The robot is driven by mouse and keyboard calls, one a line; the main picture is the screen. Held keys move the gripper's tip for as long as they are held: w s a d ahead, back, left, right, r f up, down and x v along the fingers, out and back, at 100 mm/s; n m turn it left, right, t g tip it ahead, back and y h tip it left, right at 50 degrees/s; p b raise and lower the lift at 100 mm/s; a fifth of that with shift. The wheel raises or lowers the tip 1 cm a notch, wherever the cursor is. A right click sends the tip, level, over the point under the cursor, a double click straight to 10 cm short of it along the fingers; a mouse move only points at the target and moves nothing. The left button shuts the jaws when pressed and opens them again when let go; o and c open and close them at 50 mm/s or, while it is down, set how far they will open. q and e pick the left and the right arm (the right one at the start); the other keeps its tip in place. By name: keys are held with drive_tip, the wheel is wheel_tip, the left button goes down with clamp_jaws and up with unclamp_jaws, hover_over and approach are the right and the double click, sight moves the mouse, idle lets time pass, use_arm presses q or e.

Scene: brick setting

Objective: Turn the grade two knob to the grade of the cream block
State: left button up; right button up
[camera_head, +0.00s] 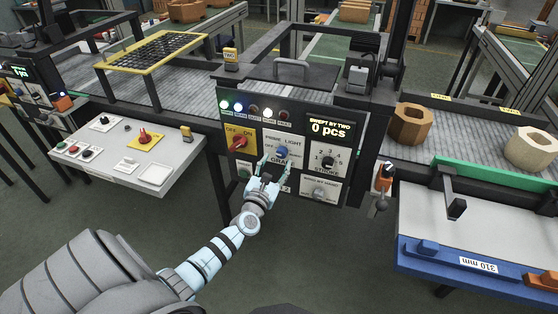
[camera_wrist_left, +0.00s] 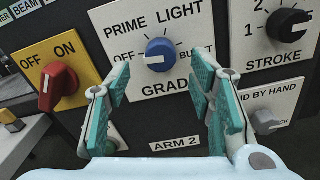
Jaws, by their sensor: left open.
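The blue grade knob (camera_head: 281,152) is on the control panel's middle plate. My left gripper (camera_head: 276,164) is in front of the knob. In the wrist view its open teal fingers (camera_wrist_left: 160,80) are on either side below the knob, with nothing between them. The cream block (camera_head: 533,149), a hollow faceted ring, is on the conveyor at the far right.
A red OFF/ON switch (camera_wrist_left: 57,83) is left of the grade plate and a black stroke knob (camera_wrist_left: 288,25) right of it. A silver knob (camera_head: 319,194) is below the stroke knob. An orange-brown hollow block (camera_head: 411,123) is on the conveyor.

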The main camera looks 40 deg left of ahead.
sight(280, 156)
use_arm(q)
drive_tip(key=x, duration=0.3)
drive_tip(key=shift+f+b, duration=0.15)
drive_tip(key=shift+b, duration=0.25)
drive_tip(key=shift+w, duration=0.4)
drive_tip(key=c, duration=1.2)
drive_tip(key=shift+o, duration=0.2)
